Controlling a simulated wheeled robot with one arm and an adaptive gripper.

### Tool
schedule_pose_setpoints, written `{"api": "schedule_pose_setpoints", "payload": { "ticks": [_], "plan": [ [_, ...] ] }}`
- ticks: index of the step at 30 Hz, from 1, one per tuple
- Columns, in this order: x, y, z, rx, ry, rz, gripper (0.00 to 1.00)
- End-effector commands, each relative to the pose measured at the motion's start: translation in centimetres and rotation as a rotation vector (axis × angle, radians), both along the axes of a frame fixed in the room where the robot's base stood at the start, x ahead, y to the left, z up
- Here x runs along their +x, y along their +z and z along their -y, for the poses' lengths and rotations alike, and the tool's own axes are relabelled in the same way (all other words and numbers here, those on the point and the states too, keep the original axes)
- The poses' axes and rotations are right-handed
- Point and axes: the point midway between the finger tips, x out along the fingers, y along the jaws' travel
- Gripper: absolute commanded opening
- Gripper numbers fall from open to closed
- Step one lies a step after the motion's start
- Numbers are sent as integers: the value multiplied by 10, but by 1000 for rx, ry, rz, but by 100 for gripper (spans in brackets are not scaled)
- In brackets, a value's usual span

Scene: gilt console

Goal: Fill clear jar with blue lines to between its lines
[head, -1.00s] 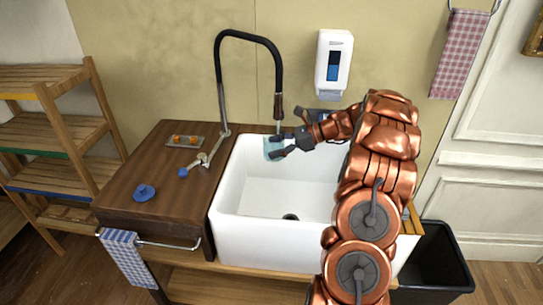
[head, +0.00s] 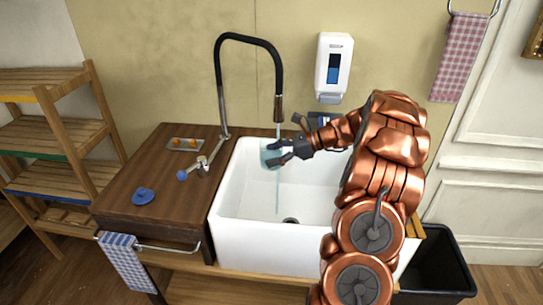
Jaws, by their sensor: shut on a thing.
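The clear jar (head: 267,152), bluish and small in the head view, is held above the sink, left of my gripper. My gripper (head: 279,153) is shut on it, its dark fingers hiding part of it. The jar's lines and water level are too small to read. The black hose tap (head: 278,108) is running. A thin water stream (head: 277,195) shows above the jar and again below it, down into the sink. I cannot tell whether any enters the jar.
The white sink (head: 240,235) has a dark drain (head: 290,220). A blue lid-like disc (head: 143,196) and a small tray (head: 178,146) with orange items lie on the counter (head: 125,205). A soap dispenser (head: 333,95) hangs on the wall. A black bin (head: 440,285) stands at right.

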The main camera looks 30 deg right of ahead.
Motion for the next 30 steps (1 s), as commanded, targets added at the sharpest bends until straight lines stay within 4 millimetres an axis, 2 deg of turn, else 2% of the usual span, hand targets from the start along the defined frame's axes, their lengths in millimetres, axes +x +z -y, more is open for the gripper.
{"api": "schedule_pose_setpoints", "payload": {
  "ticks": [30],
  "plan": [
    [-37,26,-46,0,0,3,17]
  ]
}}
